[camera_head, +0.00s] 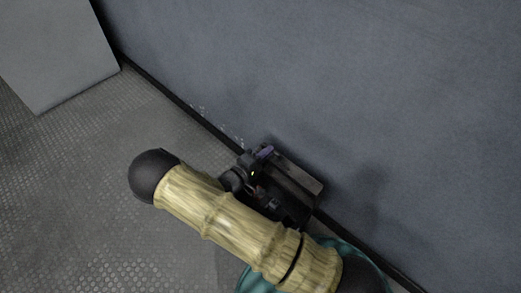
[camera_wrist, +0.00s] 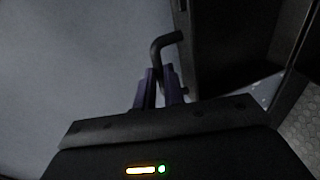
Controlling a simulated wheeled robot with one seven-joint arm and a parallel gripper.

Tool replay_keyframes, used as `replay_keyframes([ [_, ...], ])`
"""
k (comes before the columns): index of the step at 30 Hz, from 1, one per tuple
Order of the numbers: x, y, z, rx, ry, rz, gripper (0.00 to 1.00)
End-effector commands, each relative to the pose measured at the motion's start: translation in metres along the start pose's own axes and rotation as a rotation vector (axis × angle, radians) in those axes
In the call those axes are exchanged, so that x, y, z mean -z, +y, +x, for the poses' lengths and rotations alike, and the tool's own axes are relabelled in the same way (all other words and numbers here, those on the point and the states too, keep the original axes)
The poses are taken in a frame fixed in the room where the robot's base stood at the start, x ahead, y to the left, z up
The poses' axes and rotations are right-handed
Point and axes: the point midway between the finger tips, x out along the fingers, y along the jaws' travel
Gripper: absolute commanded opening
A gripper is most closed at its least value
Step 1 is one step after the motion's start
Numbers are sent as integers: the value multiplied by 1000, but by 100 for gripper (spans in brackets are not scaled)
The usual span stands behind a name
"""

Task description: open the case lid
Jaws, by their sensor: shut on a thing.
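The dark case (camera_head: 300,174) stands low against the blue-grey wall in the head view, partly hidden behind my arm. In the wrist view its dark body (camera_wrist: 235,45) fills the upper right. A bent black handle (camera_wrist: 164,43) sticks out at its left side. My gripper (camera_wrist: 159,88) is shut on the handle, with one purple finger on each side of its lower end. In the head view my gripper (camera_head: 264,153) is at the case's upper left corner. The wrist picture is too dark to tell how far the lid is open.
The wall (camera_head: 330,70) runs diagonally close behind the case, with a black skirting along its foot. A pale grey panel (camera_head: 55,50) stands at the upper left. The textured metal floor (camera_head: 80,180) is clear to the left.

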Motion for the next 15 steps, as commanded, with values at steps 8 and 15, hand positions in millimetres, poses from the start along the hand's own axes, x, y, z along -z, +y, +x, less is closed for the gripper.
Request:
replay_keyframes([
  [8,-6,-7,1,14,-18,-3,0],
  [15,-7,-7,1,15,-19,-5,20],
])
